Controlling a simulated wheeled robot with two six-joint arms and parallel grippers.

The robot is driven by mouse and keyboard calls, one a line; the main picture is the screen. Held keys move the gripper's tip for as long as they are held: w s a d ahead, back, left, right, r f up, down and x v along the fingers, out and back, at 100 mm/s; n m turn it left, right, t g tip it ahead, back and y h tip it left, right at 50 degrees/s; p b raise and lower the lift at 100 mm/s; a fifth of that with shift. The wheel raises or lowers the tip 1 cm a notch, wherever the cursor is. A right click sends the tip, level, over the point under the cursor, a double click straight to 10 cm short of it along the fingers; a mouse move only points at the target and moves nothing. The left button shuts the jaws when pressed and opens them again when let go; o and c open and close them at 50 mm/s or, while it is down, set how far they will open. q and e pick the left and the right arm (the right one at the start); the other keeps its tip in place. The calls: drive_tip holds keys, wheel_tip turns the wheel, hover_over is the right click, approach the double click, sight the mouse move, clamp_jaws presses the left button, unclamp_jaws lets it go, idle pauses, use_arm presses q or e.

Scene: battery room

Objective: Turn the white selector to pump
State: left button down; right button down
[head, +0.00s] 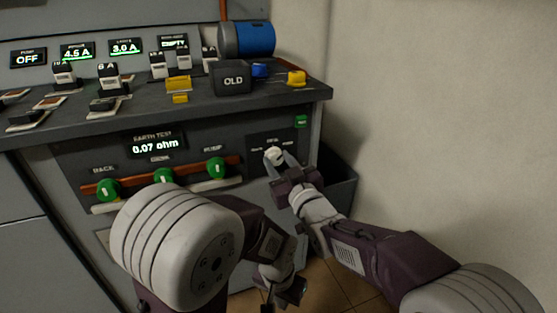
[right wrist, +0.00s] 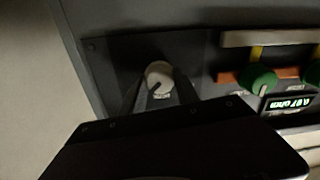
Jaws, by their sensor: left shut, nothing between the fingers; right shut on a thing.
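The white selector (head: 273,154) is a round knob on a dark panel at the right end of the cabinet front. It also shows in the right wrist view (right wrist: 159,75), with a dark mark on its face. My right gripper (head: 276,163) is shut on the selector, one finger on each side of it. The small labels around the selector are too blurred to read surely. My left gripper (head: 286,292) is low in the head view, below the panel, shut and empty, partly hidden by my left arm.
Left of the selector are green knobs (head: 215,168) on a copper bar and a display (head: 155,144) reading 0.07 ohm. The worktop (head: 300,93) above holds a box marked OLD (head: 233,81), a blue cylinder (head: 252,39) and several small blocks. A dark bin (head: 338,190) stands right of the cabinet.

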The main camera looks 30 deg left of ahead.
drive_tip(key=shift+f+m, duration=0.1)
drive_tip(key=shift+m, duration=1.1)
drive_tip(key=c, duration=0.9)
unclamp_jaws()
drive_tip(key=p+v, duration=0.1)
drive_tip(key=v, duration=0.8)
drive_tip(key=shift+p, duration=0.3)
